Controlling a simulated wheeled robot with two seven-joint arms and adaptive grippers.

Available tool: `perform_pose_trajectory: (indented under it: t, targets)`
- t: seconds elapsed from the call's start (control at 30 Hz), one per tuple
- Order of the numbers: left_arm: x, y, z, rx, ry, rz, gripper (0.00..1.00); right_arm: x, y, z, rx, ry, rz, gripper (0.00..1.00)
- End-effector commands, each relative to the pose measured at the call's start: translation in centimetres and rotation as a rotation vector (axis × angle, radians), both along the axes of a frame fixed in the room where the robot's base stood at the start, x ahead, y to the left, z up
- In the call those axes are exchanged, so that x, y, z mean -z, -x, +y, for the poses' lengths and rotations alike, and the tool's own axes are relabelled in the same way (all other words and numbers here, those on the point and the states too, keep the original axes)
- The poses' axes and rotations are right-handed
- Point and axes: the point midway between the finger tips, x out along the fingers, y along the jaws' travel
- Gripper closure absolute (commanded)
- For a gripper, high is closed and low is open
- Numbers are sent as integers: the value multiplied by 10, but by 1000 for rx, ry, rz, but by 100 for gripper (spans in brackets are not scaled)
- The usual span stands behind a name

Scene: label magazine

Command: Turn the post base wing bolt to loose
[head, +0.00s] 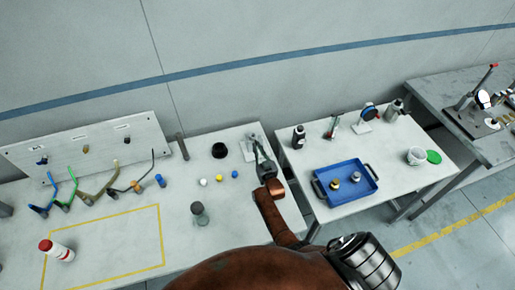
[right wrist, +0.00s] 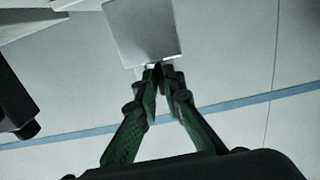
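My right gripper (head: 262,160) is at the back right corner of the left table, over a small stand with a pale plate (head: 249,150). The stand's post and wing bolt are too small and too covered by the gripper to make out. In the right wrist view the green fingers (right wrist: 159,72) lean together and their tips meet at the lower edge of a pale grey plate (right wrist: 145,30). I cannot tell whether a thin part is between the tips. My left gripper is not in view.
A black round pot (head: 219,150) and small white, yellow and blue pieces lie left of the gripper. A grey-capped jar (head: 199,212) stands nearer. The right table holds a blue tray (head: 327,197) and a dark bottle (head: 299,137). A dark part (right wrist: 15,110) is at the wrist view's left.

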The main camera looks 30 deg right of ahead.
Motion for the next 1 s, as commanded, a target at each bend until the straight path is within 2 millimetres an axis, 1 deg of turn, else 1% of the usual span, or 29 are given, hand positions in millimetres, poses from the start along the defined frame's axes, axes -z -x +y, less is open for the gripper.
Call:
perform_pose_trajectory:
  t: [0.03,0.2,0.47,0.57,0.67,1.0]
  targets:
    - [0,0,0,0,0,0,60,1,0,0,0,0,1,88]
    - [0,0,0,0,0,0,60,0,0,0,0,-1,0,76]
    - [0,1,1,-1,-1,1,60,0,0,0,0,-2,-1,75]
    - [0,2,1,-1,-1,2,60,0,5,1,1,-2,-1,75]
    - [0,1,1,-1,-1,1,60,1,16,4,1,-3,0,75]
    - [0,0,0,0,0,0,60,1,84,20,2,-3,0,75]
